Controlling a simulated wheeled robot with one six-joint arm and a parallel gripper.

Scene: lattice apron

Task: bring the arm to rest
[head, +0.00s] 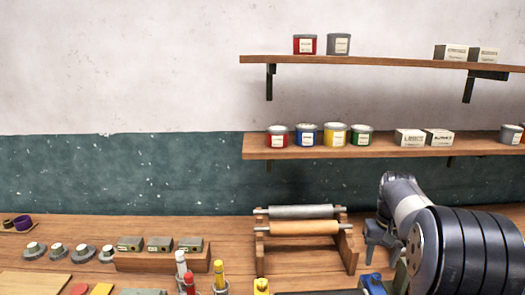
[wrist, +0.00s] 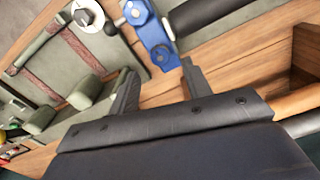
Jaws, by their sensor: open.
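My gripper (wrist: 158,92) is open in the wrist view, with its two dark fingers apart and nothing between them. In that view a blue object (wrist: 155,40) lies beyond the fingertips; I cannot tell whether it touches them. In the head view my arm comes in at the lower right, and my gripper (head: 377,245) hangs near the right end of the roller rack. A blue item (head: 373,284) shows below it at the bottom edge. Part of the gripper is hidden behind my own arm.
A wooden rack (head: 349,250) holds rollers on the workbench (head: 50,232). Two wall shelves (head: 380,62) carry tins and boxes. The wall above the bench's left side is clear.

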